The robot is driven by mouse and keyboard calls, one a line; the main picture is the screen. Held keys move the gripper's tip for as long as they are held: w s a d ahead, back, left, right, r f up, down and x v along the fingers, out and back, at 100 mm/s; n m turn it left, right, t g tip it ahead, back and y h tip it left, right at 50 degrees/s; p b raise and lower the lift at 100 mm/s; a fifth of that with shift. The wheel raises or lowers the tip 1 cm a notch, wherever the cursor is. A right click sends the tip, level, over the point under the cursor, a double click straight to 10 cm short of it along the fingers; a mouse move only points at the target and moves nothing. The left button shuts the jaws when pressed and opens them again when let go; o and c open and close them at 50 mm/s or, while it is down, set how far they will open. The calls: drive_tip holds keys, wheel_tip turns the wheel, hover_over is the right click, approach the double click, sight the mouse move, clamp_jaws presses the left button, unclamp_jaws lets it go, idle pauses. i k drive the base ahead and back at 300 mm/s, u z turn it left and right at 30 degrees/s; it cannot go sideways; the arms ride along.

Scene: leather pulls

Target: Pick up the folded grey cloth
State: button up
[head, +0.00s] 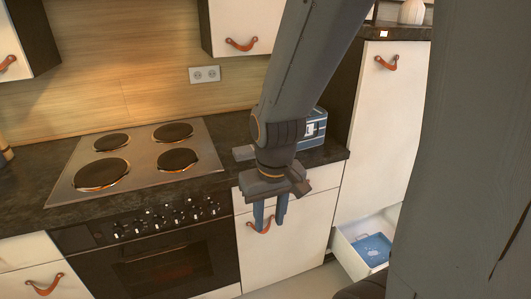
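I cannot make out a folded grey cloth in the head view. A flat blue item (374,248) with a pale mark on it lies in an open white drawer (350,262) low at the right; I cannot tell whether it is cloth. My gripper (270,222) points down in front of the white cabinet front beside the oven. Its two blue fingers are apart with nothing between them. It is up and to the left of the open drawer. My arm hides part of the counter behind it.
A stove top (140,158) with dark round plates sits in the dark counter (230,130), above an oven (165,272). A blue box-like appliance (313,130) stands behind my arm. A tall white cabinet (385,120) rises above the open drawer.

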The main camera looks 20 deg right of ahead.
sight(244, 153)
drive_tip(key=z, duration=0.45)
drive_tip(key=i, duration=1)
drive_tip(key=u, duration=0.05)
